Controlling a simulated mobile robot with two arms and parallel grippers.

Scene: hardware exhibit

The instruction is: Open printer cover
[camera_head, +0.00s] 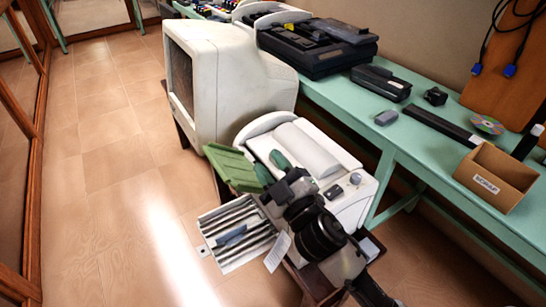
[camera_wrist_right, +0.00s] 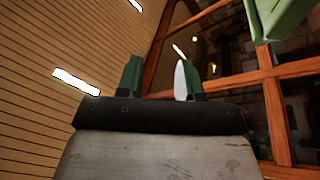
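The white printer (camera_head: 350,205) stands low beside the green table. A green panel (camera_head: 232,168), which looks like its cover, is tilted out at the printer's left side. A green part, likely the same panel, shows at the top right of the right wrist view (camera_wrist_right: 280,18). My right gripper (camera_head: 271,166) is over the printer, just right of the panel. Its two green fingers stand apart with nothing visible between them in the right wrist view (camera_wrist_right: 157,75). Whether a finger touches the panel is unclear. My dark wrist hides part of the printer. My left gripper is out of view.
A grey ribbed tray (camera_head: 240,235) sticks out at the front left. A bulky white monitor (camera_head: 235,80) stands behind the printer. The green table (camera_head: 410,130) at right holds a black device (camera_head: 315,45) and a cardboard box (camera_head: 495,175). The tiled floor at left is clear.

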